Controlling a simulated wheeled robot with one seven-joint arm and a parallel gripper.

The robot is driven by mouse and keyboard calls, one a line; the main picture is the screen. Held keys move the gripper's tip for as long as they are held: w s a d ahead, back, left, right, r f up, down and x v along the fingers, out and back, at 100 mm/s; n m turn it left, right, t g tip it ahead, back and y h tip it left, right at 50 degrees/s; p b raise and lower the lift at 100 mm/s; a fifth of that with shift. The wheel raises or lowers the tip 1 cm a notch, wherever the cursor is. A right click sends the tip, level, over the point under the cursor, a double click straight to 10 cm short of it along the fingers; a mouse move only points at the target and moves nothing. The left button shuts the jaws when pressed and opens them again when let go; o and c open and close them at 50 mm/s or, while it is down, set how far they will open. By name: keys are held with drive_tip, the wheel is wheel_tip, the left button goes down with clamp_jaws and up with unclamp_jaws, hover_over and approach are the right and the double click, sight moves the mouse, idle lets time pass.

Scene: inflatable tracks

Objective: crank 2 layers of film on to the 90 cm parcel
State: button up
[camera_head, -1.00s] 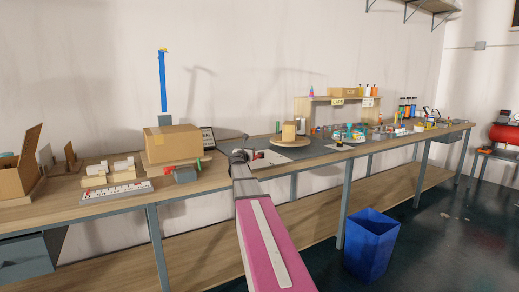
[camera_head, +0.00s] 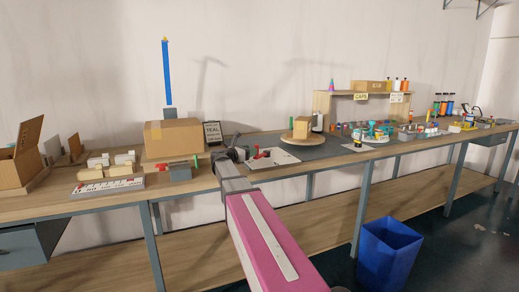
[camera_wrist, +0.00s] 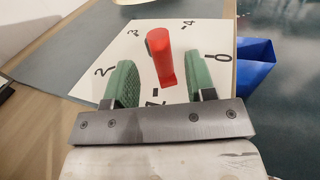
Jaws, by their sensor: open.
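In the wrist view, a red handle (camera_wrist: 162,58) stands on a white card (camera_wrist: 130,50) marked with the numbers 0 to 4. My gripper (camera_wrist: 160,68) is open, with its green fingers on either side of the handle in the picture; I cannot tell whether they touch it. In the head view, the red handle (camera_head: 262,155) and white card (camera_head: 285,158) lie on the bench just right of my arm's end. A cardboard box (camera_head: 173,137) sits on a low wooden base at left, and a smaller carton (camera_head: 301,128) stands on a round wooden turntable (camera_head: 293,141). No size label is readable.
A blue upright post (camera_head: 167,72) stands behind the box, beside a dark sign (camera_head: 213,133). An open carton (camera_head: 22,160) is at far left. A shelf (camera_head: 340,92) and several small items crowd the bench's right. A blue bin (camera_head: 388,255) stands on the floor.

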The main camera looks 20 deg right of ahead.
sight(259, 156)
drive_tip(key=x, duration=0.6)
drive_tip(key=shift+d, duration=0.25)
clamp_jaws()
